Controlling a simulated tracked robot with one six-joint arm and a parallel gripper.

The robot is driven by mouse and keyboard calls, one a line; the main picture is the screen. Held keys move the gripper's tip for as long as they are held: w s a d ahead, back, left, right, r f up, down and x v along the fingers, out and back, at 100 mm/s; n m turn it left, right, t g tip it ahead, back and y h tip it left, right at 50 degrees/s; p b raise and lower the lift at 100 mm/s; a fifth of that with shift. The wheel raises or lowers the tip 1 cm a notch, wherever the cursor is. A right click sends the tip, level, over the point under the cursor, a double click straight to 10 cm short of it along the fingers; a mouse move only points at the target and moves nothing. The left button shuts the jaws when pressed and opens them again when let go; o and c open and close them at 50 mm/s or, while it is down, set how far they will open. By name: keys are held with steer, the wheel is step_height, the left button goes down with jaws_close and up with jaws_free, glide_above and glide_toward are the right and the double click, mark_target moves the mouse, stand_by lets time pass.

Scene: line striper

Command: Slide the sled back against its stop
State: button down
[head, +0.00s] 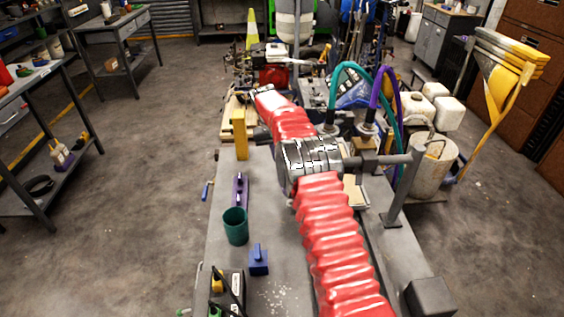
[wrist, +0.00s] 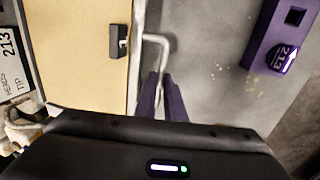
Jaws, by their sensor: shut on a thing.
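In the wrist view, my gripper (wrist: 160,84) has its two dark purple fingers closed around the lower end of a bent grey rod (wrist: 155,40). The rod runs along the edge of a flat tan panel (wrist: 80,60). In the head view, my red-sleeved arm covers this part of the bench, and I cannot make out the fingers.
A purple slotted block (wrist: 268,35) is right of the fingers, with bare grey surface between. On the grey bench are a green cup (head: 235,226), a blue block (head: 258,262) and a yellow post (head: 240,135). A grey upright post (head: 402,185) stands right of my arm.

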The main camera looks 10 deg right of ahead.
steer(key=shift+w+a, duration=0.3)
steer(key=shift+a, duration=0.15)
steer(key=shift+d, duration=0.1)
steer(key=c, duration=1.8)
jaws_free()
steer(key=shift+d, duration=0.25)
steer(key=shift+c, duration=0.2)
step_height(320, 180, up, 13)
steer(key=a, duration=0.2)
steer(key=shift+a+r, duration=0.15)
steer(key=shift+a, duration=0.1)
steer(key=shift+s, duration=0.1)
